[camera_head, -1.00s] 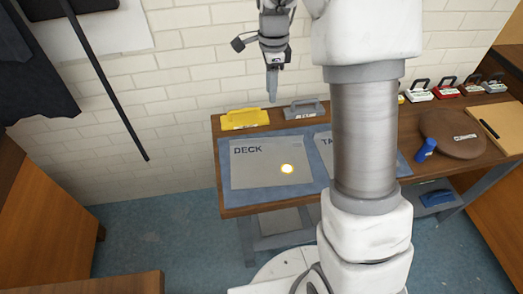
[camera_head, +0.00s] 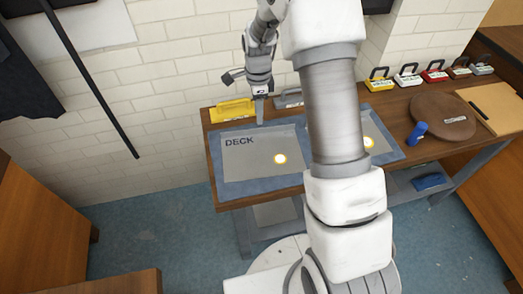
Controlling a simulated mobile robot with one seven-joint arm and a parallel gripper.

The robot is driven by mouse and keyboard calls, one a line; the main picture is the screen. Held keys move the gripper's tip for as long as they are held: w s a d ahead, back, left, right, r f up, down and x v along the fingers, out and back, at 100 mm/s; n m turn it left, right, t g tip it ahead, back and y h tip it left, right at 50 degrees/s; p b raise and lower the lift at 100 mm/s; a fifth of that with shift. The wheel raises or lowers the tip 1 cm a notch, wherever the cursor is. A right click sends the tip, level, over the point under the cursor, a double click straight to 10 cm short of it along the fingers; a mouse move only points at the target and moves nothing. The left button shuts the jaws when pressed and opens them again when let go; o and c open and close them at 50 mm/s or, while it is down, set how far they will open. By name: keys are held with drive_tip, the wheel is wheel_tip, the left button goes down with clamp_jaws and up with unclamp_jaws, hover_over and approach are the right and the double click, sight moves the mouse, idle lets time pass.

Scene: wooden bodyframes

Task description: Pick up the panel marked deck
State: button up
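The panel marked DECK (camera_head: 255,165) is a flat grey sheet on a blue mat (camera_head: 230,190) at the left end of the table. It has a bright yellow-white round spot on its right half. My gripper (camera_head: 260,122) points down just over the panel's far edge, to the right of the DECK lettering. Its fingers look close together as one narrow shape, and the gap cannot be made out. Whether the tip touches the panel is unclear. A second panel to the right is mostly hidden behind my arm, and a second bright spot shows there.
A yellow handled block (camera_head: 232,109) and a grey one (camera_head: 289,100) stand along the wall behind the panel. At the right are a brown round object (camera_head: 452,118), a blue bottle-like item (camera_head: 417,133), a clipboard (camera_head: 498,105) and several coloured handled blocks.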

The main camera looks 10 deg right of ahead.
drive_tip(key=f, duration=0.5)
drive_tip(key=shift+s+a, duration=0.2)
drive_tip(key=shift+s, duration=0.2)
clamp_jaws()
idle(1.0)
